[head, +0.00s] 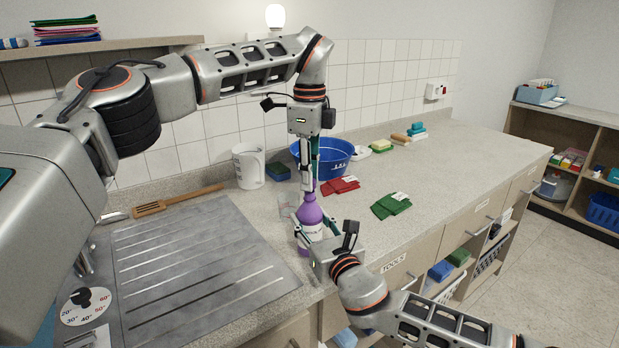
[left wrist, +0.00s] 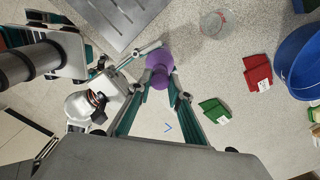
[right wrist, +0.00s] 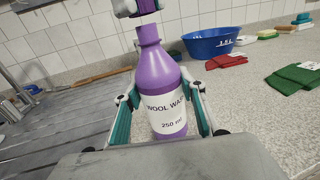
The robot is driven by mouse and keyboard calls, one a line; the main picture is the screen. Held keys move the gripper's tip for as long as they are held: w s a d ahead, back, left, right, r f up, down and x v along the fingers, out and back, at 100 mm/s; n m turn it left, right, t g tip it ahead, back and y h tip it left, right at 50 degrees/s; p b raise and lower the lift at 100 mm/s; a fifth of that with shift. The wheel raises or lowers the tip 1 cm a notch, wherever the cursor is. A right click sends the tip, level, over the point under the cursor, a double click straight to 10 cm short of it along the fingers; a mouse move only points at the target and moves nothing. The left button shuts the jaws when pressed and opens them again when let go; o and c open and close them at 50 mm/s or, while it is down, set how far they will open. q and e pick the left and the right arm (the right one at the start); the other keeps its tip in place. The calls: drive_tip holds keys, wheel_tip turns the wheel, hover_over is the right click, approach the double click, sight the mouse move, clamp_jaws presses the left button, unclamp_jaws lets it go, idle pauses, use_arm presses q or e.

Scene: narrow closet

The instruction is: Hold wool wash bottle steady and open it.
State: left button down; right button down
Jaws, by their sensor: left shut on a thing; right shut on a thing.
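The purple wool wash bottle (head: 309,217) stands upright near the counter's front edge, beside the drainboard. Its white label (right wrist: 165,113) faces the right wrist camera. My right gripper (right wrist: 164,96) is shut around the bottle's body, one finger on each side. My left gripper (head: 307,190) points down from above, directly over the bottle's neck (right wrist: 148,35). Its fingers are closed on the small purple cap (left wrist: 159,81). In the right wrist view the neck's top shows just below the left fingertips, with what looks like a narrow gap.
A clear glass (left wrist: 216,23) stands close behind the bottle. A blue basin (head: 332,155), red cloths (head: 339,186) and green cloths (head: 390,205) lie to the right. The metal drainboard (head: 190,265) is left. A white cup (head: 248,166) stands at the back. The counter's far right is clear.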

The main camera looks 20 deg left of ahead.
use_arm(q)
drive_tip(key=shift+r, duration=0.1)
drive_tip(key=shift+r, duration=1.9)
use_arm(e)
drive_tip(key=c, duration=1.2)
unclamp_jaws()
drive_tip(key=shift+o, duration=0.2)
drive_tip(key=shift+s, duration=0.1)
